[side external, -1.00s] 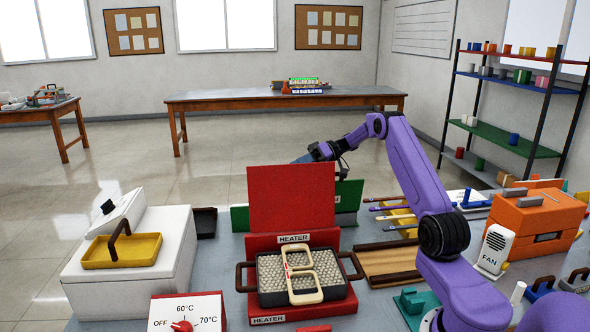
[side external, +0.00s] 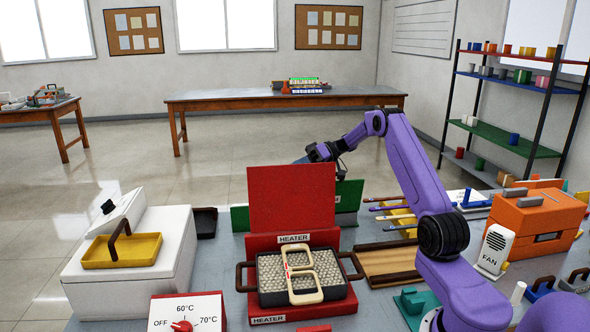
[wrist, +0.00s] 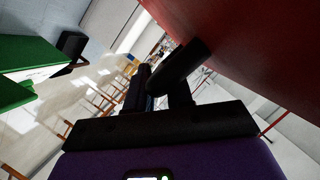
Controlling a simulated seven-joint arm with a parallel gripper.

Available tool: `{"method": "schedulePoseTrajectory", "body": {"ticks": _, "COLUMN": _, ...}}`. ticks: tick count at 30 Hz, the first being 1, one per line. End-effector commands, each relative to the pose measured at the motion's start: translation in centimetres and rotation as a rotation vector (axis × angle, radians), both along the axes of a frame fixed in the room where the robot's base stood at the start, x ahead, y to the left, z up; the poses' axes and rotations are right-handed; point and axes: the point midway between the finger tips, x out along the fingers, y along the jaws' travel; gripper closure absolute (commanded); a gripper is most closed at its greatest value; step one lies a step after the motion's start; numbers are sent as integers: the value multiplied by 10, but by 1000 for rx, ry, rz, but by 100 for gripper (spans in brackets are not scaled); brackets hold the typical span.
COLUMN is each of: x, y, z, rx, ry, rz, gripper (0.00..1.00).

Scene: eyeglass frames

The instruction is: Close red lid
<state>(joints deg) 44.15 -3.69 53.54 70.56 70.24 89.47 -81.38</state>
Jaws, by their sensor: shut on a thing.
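The red lid (side external: 291,199) stands open and upright at the back of the red heater (side external: 268,320). It also fills the upper right of the wrist view (wrist: 262,52), close to my fingers. My gripper (wrist: 172,82) is behind the lid, at its right side. The fingers look shut, but what they hold cannot be made out. In the side view the lid hides the fingertips. A tray of pale beads (side external: 268,272) with dark handles sits in the heater, and a cream eyeglass frame (side external: 301,275) lies on it.
A green panel (side external: 349,196) stands behind the heater, and green parts (wrist: 25,60) show at the left of the wrist view. A white box with a yellow tray (side external: 121,251) is to the left. A wooden tray (side external: 389,263) and an orange machine (side external: 535,225) are to the right.

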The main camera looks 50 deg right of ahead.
Motion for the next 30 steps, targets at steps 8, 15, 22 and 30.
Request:
{"method": "schedulePoseTrajectory", "body": {"ticks": 8, "x": -17, "y": 16, "z": 10, "rx": -86, "ry": -87, "rz": -1, "gripper": 100}}
{"method": "schedulePoseTrajectory", "body": {"ticks": 15, "x": -39, "y": 37, "z": 15, "rx": -201, "ry": -202, "rz": -2, "gripper": 100}}
{"method": "schedulePoseTrajectory", "body": {"ticks": 22, "x": -63, "y": 61, "z": 15, "rx": -328, "ry": -328, "rz": -2, "gripper": 100}}
{"method": "schedulePoseTrajectory", "body": {"ticks": 30, "x": -94, "y": 92, "z": 5, "rx": -359, "ry": -360, "rz": -2, "gripper": 100}}
